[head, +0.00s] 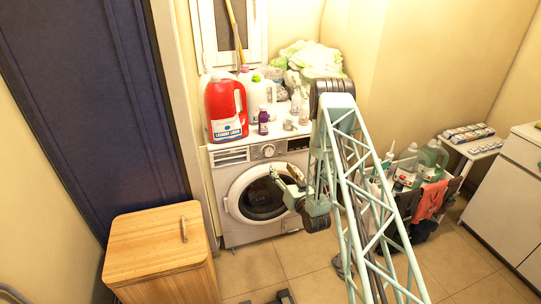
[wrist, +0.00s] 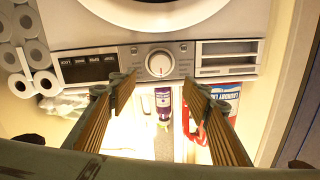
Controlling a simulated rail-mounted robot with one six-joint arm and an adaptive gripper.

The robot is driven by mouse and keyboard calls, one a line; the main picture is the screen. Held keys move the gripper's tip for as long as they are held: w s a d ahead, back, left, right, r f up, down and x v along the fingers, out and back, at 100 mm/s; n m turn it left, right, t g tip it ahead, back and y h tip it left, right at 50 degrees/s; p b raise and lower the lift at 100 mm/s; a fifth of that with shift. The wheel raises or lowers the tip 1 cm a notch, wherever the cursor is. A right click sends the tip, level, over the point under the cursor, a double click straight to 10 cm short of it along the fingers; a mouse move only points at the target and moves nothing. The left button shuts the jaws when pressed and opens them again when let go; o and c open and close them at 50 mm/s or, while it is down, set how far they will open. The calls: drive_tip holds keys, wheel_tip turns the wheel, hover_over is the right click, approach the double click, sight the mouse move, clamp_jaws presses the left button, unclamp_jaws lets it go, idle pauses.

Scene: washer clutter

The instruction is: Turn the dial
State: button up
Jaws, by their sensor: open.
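The washer (head: 232,205) stands against the back wall with its round door closed. My gripper (head: 284,174) is in front of the washer, just below and right of the dial. In the wrist view my gripper (wrist: 158,82) is open and empty. Its two fingers are wide apart on either side of the dial's line, and no touch with the dial shows.
A red detergent jug (head: 226,108), a purple bottle (head: 263,120) and other bottles stand on the washer top. A wooden hamper (head: 150,255) is at front left. A crate of bottles stands right of the washer. Floor between is partly clear.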

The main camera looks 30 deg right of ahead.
sight(270, 152)
drive_tip(key=shift+w+d+b, duration=0.15)
drive_tip(key=shift+w+b, duration=0.1)
drive_tip(key=shift+w, duration=2.05)
drive_tip(key=shift+w+d+b, duration=0.2)
drive_tip(key=shift+w+b, duration=0.05)
drive_tip(key=shift+w, duration=2)
drive_tip(key=shift+w+d+b, duration=0.15)
drive_tip(key=shift+w+b, duration=0.1)
drive_tip(key=shift+w, duration=2.05)
drive_tip(key=c, duration=0.9)
